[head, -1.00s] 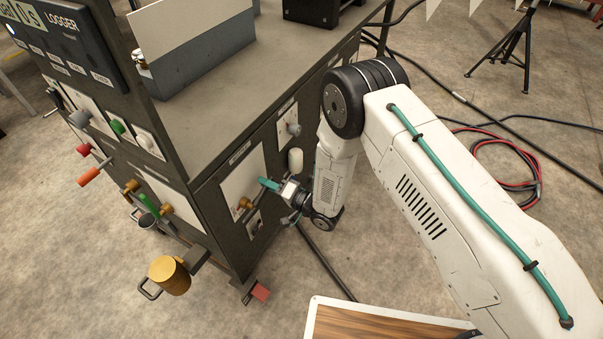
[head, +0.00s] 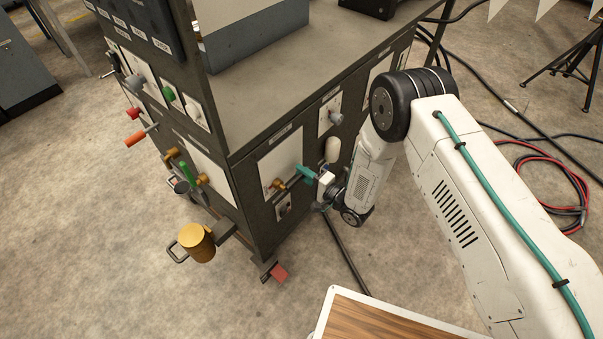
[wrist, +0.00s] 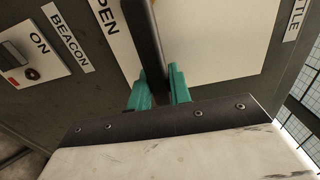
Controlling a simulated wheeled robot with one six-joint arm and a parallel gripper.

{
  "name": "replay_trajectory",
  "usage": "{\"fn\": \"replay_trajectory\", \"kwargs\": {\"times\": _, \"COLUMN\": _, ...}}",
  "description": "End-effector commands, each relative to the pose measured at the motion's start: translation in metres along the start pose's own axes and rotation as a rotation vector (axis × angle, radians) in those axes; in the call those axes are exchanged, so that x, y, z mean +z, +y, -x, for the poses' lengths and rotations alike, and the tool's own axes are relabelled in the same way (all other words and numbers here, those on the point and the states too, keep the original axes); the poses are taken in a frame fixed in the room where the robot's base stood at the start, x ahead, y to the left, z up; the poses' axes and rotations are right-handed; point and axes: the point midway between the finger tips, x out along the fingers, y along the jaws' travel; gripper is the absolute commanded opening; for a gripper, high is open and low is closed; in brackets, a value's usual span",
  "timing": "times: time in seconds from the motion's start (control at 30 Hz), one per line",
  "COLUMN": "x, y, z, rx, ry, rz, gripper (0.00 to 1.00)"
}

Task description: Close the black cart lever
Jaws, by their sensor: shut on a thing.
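The black lever (wrist: 149,38) runs between the teal fingers of my gripper (wrist: 159,88) in the wrist view. The fingers are shut on its bar. In the head view the lever's brass hub (head: 277,186) sits on a white plate on the cart's right side. The black bar slants from the hub up and right to my gripper (head: 306,173). A label reading "PEN", its start cut off, lies left of the bar in the wrist view. The hub is out of the wrist view.
The dark cart (head: 245,228) carries a grey box on top. A beacon switch plate (wrist: 28,52) is close by the lever. A white knob (head: 332,149) is just above my gripper. A brass cylinder (head: 195,241) juts from the front. A wooden-topped surface (head: 375,325) is low in front.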

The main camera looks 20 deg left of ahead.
Motion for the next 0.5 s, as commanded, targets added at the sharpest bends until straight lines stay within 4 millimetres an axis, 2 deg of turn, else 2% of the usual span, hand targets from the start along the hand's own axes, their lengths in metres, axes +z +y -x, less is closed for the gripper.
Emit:
{"fn": "replay_trajectory", "kwargs": {"times": 0.13, "x": 0.0004, "y": 0.0016, "z": 0.0007, "rx": 0.004, "ry": 0.000, "rz": -0.003, "gripper": 0.00}}
{"fn": "replay_trajectory", "kwargs": {"times": 0.17, "x": 0.0004, "y": 0.0016, "z": 0.0007, "rx": 0.004, "ry": 0.000, "rz": -0.003, "gripper": 0.25}}
{"fn": "replay_trajectory", "kwargs": {"times": 0.2, "x": 0.0004, "y": 0.0015, "z": 0.0007, "rx": 0.004, "ry": 0.000, "rz": -0.003, "gripper": 0.37}}
{"fn": "replay_trajectory", "kwargs": {"times": 0.23, "x": 0.0004, "y": 0.0015, "z": 0.0006, "rx": 0.004, "ry": 0.000, "rz": -0.003, "gripper": 0.42}}
{"fn": "replay_trajectory", "kwargs": {"times": 0.5, "x": 0.0002, "y": 0.0008, "z": 0.0010, "rx": 0.002, "ry": 0.000, "rz": -0.001, "gripper": 0.42}}
